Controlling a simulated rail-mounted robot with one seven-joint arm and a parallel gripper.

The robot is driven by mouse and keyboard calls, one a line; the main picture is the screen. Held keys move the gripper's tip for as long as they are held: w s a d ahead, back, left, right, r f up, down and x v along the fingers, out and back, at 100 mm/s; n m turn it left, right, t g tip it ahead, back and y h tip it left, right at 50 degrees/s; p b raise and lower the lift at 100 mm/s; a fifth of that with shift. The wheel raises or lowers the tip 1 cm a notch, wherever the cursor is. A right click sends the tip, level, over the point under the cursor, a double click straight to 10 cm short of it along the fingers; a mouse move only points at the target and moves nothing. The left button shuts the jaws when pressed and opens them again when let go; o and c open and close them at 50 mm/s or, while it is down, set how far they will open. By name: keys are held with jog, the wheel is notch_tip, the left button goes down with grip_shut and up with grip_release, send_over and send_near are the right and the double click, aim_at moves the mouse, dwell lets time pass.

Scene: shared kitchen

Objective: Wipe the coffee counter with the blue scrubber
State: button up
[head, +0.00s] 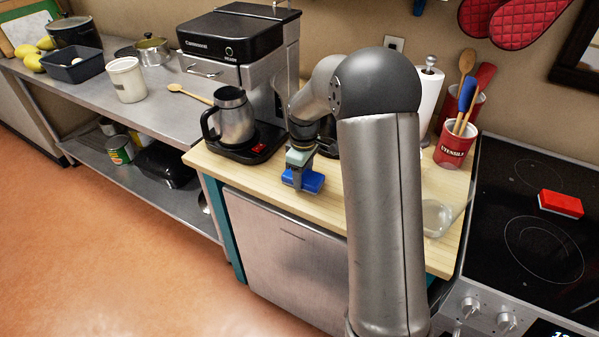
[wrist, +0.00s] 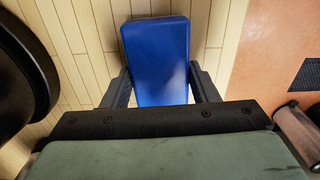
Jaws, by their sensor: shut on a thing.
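The blue scrubber (head: 306,182) is at the wooden coffee counter (head: 330,200), near its front edge and right of the coffee machine's base. My gripper (head: 300,172) is shut on the scrubber from above. In the wrist view the scrubber (wrist: 158,60) sits between my two fingers (wrist: 160,88), with the wooden planks around it. I cannot tell for sure whether its underside touches the counter. My arm hides part of the counter's middle and back in the head view.
A steel coffee pot (head: 232,116) stands on a black base left of the scrubber. A clear dish (head: 437,217) and a red utensil crock (head: 455,145) are at the counter's right. A red sponge (head: 560,204) lies on the stove (head: 530,235). The counter's front edge is close.

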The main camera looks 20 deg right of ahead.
aim_at(314, 179)
jog(key=shift+s+d+f, duration=0.1)
jog(key=shift+s+d, duration=0.95)
jog(key=shift+s+d, duration=0.1)
jog(key=shift+s+d+b, duration=0.5)
jog(key=shift+s+d, duration=0.85)
jog(key=shift+s, duration=0.05)
jog(key=shift+s+d, duration=0.1)
jog(key=shift+s+d, duration=1.4)
jog(key=shift+w+d, duration=1.45)
jog(key=shift+w+a, duration=0.1)
jog(key=shift+w+a+p, duration=0.4)
jog(key=shift+w+a, duration=1.05)
jog(key=shift+a, duration=0.05)
